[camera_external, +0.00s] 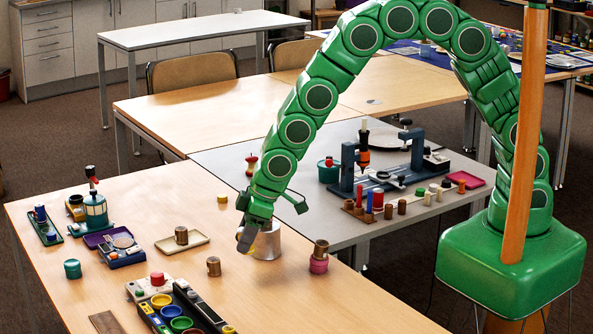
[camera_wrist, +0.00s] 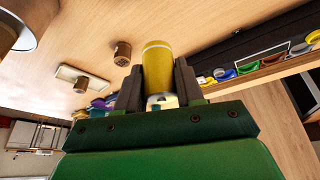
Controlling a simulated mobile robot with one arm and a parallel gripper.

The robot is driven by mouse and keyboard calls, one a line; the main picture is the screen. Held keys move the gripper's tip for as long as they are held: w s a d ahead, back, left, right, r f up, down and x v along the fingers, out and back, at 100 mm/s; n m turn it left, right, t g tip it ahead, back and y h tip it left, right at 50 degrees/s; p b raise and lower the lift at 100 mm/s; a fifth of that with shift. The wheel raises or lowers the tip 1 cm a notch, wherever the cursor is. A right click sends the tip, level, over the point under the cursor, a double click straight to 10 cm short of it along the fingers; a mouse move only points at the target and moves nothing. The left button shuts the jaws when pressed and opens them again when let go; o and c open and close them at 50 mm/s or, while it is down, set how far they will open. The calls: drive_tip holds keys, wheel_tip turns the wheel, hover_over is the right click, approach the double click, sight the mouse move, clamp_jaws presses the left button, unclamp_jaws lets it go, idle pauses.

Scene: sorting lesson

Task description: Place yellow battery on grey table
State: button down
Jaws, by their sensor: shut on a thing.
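The yellow battery (camera_wrist: 157,68) is a yellow cylinder with a pale end, seen in the wrist view between the two dark fingers of my gripper (camera_wrist: 158,84). My gripper is shut on it. In the external view my gripper (camera_external: 248,236) hangs low over the wooden table, in front of a silver can; the battery is hard to make out there. The grey table (camera_external: 226,163) adjoins the wooden table behind and to the right of my gripper.
The silver can (camera_external: 268,243) stands right beside my gripper on the wooden table (camera_external: 290,300). A pink pot (camera_external: 319,264) is to its right. The grey table holds a dark blue stand (camera_external: 347,172) and a rack of colored cylinders (camera_external: 352,210); its left part looks mostly clear.

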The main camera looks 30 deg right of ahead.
drive_tip(key=s+d+r, duration=0.3)
drive_tip(key=d, duration=0.2)
drive_tip(key=shift+s+d, duration=0.15)
drive_tip(key=shift+s, duration=0.1)
